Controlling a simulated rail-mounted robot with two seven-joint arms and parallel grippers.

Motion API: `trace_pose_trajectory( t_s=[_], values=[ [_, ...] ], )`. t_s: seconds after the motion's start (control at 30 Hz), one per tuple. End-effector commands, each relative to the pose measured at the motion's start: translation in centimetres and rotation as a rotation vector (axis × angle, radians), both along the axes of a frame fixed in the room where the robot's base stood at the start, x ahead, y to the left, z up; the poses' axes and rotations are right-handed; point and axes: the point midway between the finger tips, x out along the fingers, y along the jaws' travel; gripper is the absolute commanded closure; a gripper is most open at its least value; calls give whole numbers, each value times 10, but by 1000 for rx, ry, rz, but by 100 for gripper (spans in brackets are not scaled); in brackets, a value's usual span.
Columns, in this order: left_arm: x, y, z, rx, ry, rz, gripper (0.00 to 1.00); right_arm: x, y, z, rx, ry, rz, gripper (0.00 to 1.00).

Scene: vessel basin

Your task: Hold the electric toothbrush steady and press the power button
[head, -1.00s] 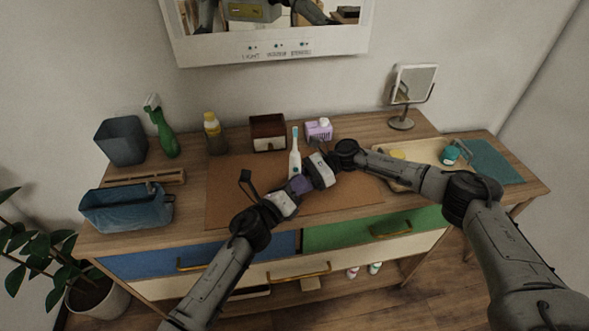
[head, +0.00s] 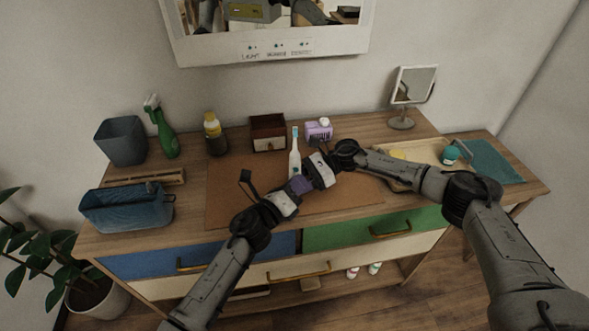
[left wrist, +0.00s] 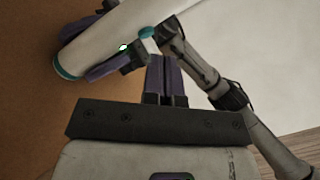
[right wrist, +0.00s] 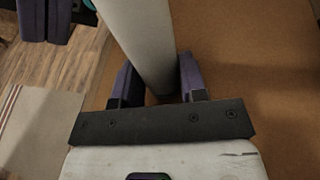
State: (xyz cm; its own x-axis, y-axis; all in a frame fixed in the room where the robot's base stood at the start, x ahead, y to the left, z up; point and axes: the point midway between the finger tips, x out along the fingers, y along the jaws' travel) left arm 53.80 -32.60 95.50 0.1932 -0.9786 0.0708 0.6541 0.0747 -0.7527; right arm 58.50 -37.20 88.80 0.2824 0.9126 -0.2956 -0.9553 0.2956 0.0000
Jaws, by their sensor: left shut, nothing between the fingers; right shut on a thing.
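My right gripper (right wrist: 158,80) is shut around the handle, one purple finger on each side. My left gripper (left wrist: 166,65) is shut and empty, its fingertips close beside the handle near the right gripper. I cannot tell whether they touch it.
The brown mat (head: 235,190) has free room on the left. Behind stand a dark wooden box (head: 268,133), a purple dispenser (head: 318,131) and a yellow-capped bottle (head: 214,135). A tray (head: 430,148) lies under my right arm. A blue basket (head: 125,208) stands at left.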

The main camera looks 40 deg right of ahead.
Motion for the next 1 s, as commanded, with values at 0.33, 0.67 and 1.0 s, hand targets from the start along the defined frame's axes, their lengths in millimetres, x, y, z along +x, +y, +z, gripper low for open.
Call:
trace_pose_trajectory(
  t_s=[0.33, 0.67, 1.0],
  values=[
    [0, 0, 0, 0, 0, 0, 100, 0, 0, 0, 0, 0, 0, 75],
    [3, -2, 0, 0, 0, 0, 100, 0, 0, 0, 0, 0, 0, 75],
    [8, -5, 0, 0, 0, 0, 100, 0, 0, 0, 0, 0, 0, 75]
  ],
)
